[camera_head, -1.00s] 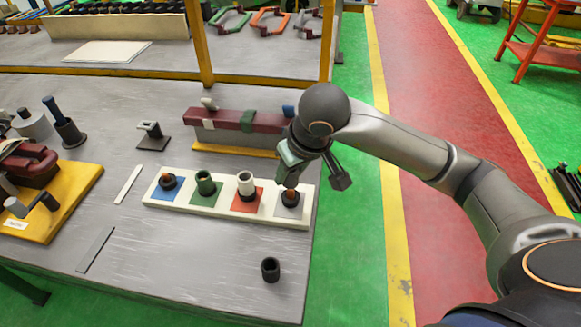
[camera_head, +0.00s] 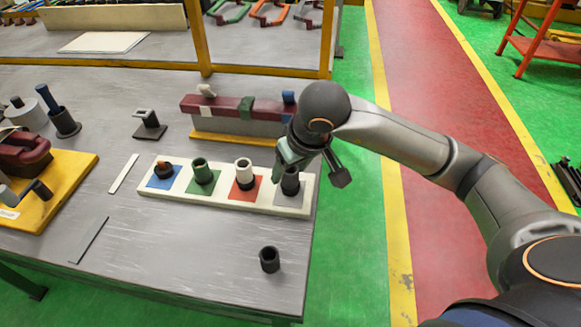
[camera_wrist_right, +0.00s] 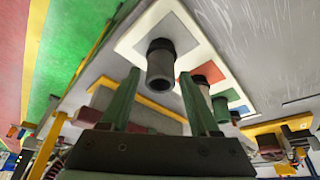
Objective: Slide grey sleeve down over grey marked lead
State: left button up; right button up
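The grey sleeve (camera_head: 290,181) stands upright on the grey square at the right end of the white strip (camera_head: 232,197). The grey marked lead is hidden inside or behind it. In the right wrist view the sleeve (camera_wrist_right: 160,66) shows as a dark hollow cylinder, between and beyond the two green fingers. My right gripper (camera_wrist_right: 157,82) is open, with a gap on both sides of the sleeve. In the head view the right gripper (camera_head: 307,163) is just above and right of the sleeve. My left gripper is not in view.
On the strip stand a green sleeve (camera_head: 202,171), a white sleeve (camera_head: 243,173) and a bare orange-tipped lead (camera_head: 163,168) on blue. A loose dark sleeve (camera_head: 269,259) stands on the table in front. A maroon-topped block (camera_head: 235,110) lies behind the strip.

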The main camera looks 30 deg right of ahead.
jog(key=shift+o, duration=0.9)
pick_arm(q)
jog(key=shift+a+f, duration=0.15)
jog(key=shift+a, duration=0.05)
pick_arm(e)
jog(key=shift+r, duration=0.2)
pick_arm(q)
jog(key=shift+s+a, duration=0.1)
pick_arm(e)
jog(key=v, duration=1.2)
jog(key=shift+r, duration=0.1)
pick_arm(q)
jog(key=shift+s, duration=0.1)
